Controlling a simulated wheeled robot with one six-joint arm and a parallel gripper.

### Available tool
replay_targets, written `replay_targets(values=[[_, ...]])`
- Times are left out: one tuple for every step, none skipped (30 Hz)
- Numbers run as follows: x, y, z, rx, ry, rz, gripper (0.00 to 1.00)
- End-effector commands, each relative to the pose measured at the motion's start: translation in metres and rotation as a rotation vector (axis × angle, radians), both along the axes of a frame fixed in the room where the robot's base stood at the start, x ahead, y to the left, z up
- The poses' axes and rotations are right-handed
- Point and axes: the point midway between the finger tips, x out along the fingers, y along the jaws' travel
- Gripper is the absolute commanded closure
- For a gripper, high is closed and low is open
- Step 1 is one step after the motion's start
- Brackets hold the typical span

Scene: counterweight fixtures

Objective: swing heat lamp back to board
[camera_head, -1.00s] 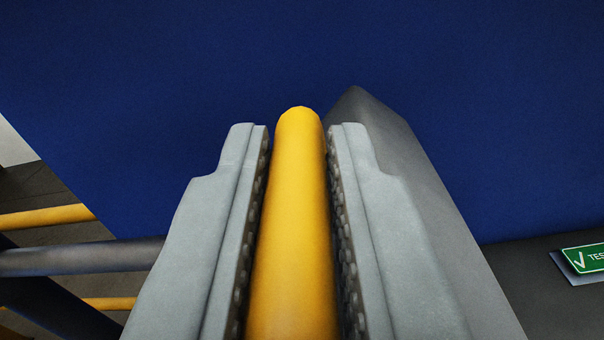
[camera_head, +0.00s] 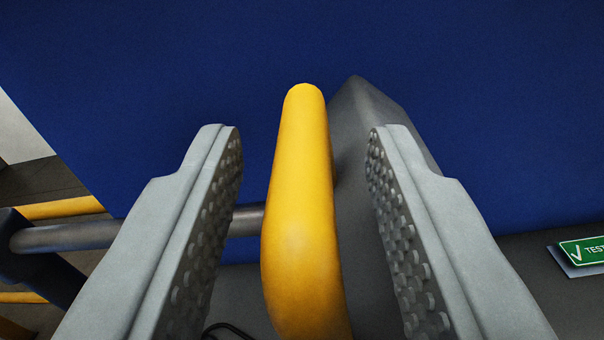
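A yellow handle bar (camera_head: 302,215) stands in the middle of the view, between the two fingers of my gripper (camera_head: 305,185). The fingers are spread wide, with a visible gap on both sides of the handle, and touch nothing. A dark grey wedge-shaped housing (camera_head: 365,115), possibly the heat lamp's body, sits just behind and right of the handle. A grey metal rod (camera_head: 80,236) runs from the left toward the handle, partly hidden by my left finger. A large blue panel (camera_head: 200,60), perhaps the board, fills the background.
A green sign with a check mark and "TEST" (camera_head: 585,252) sits on a grey surface at the right. A dark post (camera_head: 40,270) and yellow rails (camera_head: 60,209) are at the lower left. A thin black cable (camera_head: 228,328) shows at the bottom.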

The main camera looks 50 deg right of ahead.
Motion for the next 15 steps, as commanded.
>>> replay_targets(values=[[-0.004,0.008,0.0,-0.001,0.0,0.0,0.64],[-0.007,0.013,0.001,-0.001,-0.001,0.001,0.64],[-0.01,0.019,0.001,-0.001,-0.001,0.001,0.64],[-0.012,0.023,0.001,-0.001,-0.001,0.001,0.64],[-0.015,0.027,0.001,-0.001,-0.001,0.001,0.64],[-0.018,0.033,0.001,-0.001,-0.001,0.001,0.64],[-0.02,0.037,0.001,-0.001,-0.001,0.001,0.64],[-0.022,0.042,0.001,-0.001,-0.001,0.002,0.64],[-0.025,0.048,0.001,-0.001,-0.001,0.002,0.64],[-0.028,0.053,0.001,-0.001,-0.001,0.002,0.64],[-0.03,0.057,0.0,-0.001,-0.001,0.002,0.64],[-0.033,0.063,0.001,-0.001,-0.001,0.003,0.64],[-0.036,0.067,0.001,-0.001,-0.001,0.003,0.64],[-0.038,0.072,0.001,-0.001,-0.001,0.002,0.64],[-0.041,0.077,0.001,-0.001,-0.001,0.002,0.64]])
